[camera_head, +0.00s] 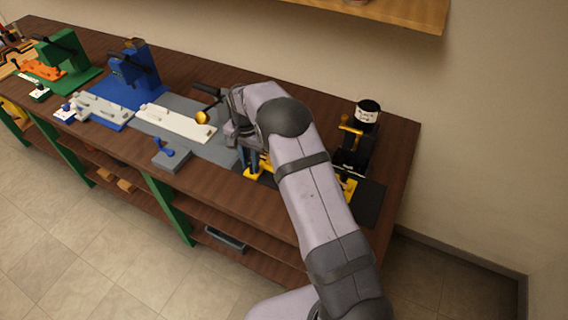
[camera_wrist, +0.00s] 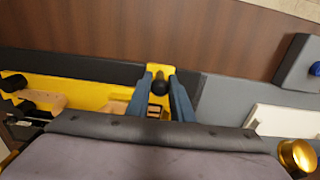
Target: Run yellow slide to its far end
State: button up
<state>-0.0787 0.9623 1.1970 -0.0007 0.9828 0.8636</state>
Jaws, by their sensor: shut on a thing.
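The yellow slide (camera_wrist: 157,70) lies at the top middle of the wrist view, with a dark round knob (camera_wrist: 159,85) standing on it. My gripper (camera_wrist: 160,82) has its blue fingers on either side of this knob, shut on it. In the head view a yellow end of the slide (camera_head: 252,175) shows just below my gripper (camera_head: 252,164). My arm hides most of the slide and its fixture there. More yellow body (camera_wrist: 85,92) stretches left in the wrist view.
A black fixture (camera_head: 352,158) with a white-and-black cylinder (camera_head: 367,112) stands to the right. A grey fixture (camera_head: 222,150) with a white plate (camera_head: 178,124) is to the left. Blue (camera_head: 130,85) and green (camera_head: 70,58) fixtures stand further left. The brown bench front strip is clear.

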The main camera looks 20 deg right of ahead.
jog(key=shift+s+d, duration=0.15)
jog(key=shift+d, duration=0.05)
jog(key=shift+s+d, duration=0.6)
jog(key=shift+s, duration=0.05)
jog(key=shift+s+d, duration=0.6)
jog(key=shift+d, duration=0.05)
jog(key=shift+s+d, duration=0.6)
jog(key=shift+s, duration=0.05)
jog(key=shift+s+d, duration=0.1)
jog(key=shift+d, duration=0.05)
jog(key=shift+s+d+p, duration=0.3)
jog(key=shift+s+d, duration=0.25)
